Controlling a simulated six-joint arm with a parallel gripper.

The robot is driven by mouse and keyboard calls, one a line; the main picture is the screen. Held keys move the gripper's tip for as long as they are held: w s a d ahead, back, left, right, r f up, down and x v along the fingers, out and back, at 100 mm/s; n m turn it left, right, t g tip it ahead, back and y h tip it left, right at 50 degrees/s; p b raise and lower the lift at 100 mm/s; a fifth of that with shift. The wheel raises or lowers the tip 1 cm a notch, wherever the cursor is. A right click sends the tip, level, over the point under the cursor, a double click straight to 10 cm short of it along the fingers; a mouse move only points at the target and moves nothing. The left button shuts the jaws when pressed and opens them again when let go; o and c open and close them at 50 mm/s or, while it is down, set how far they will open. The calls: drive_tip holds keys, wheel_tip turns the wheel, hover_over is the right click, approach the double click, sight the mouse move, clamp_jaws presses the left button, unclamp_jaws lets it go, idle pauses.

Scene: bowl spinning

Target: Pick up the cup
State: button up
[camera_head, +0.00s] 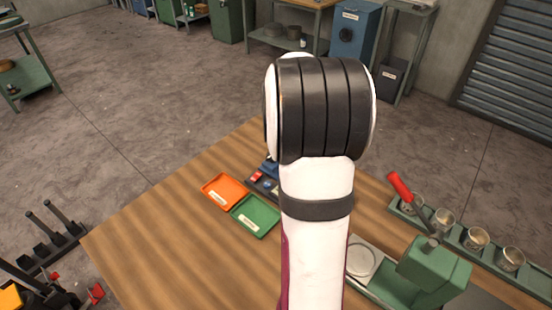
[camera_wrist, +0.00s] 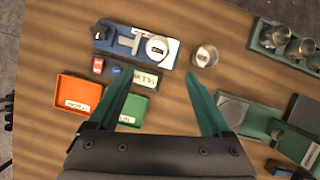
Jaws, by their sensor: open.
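A small metal cup (camera_wrist: 205,56) stands alone on the wooden table in the wrist view, just beyond my right fingertip. Similar metal cups (camera_wrist: 273,37) sit in a green rack (camera_wrist: 257,32) at the upper right of that view; the head view shows several such cups (camera_head: 475,238) in the rack (camera_head: 460,246) at right. My gripper (camera_wrist: 158,76) is open, with its two teal fingers spread wide and nothing between them. It is above the table, apart from the lone cup. In the head view my arm hides the gripper and the lone cup.
An orange tray (camera_wrist: 80,93) and a green tray (camera_wrist: 134,109) lie at left. A blue fixture (camera_wrist: 112,41) with a white round part is behind them. A green press with a red handle (camera_head: 399,186) stands at right. Bare wood lies at left (camera_head: 150,240).

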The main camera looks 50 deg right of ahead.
drive_tip(key=x, duration=1.5)
drive_tip(key=shift+w+a+f, duration=0.15)
drive_tip(key=shift+a+f, duration=0.2)
drive_tip(key=c, duration=1.1)
drive_tip(key=shift+r, duration=0.1)
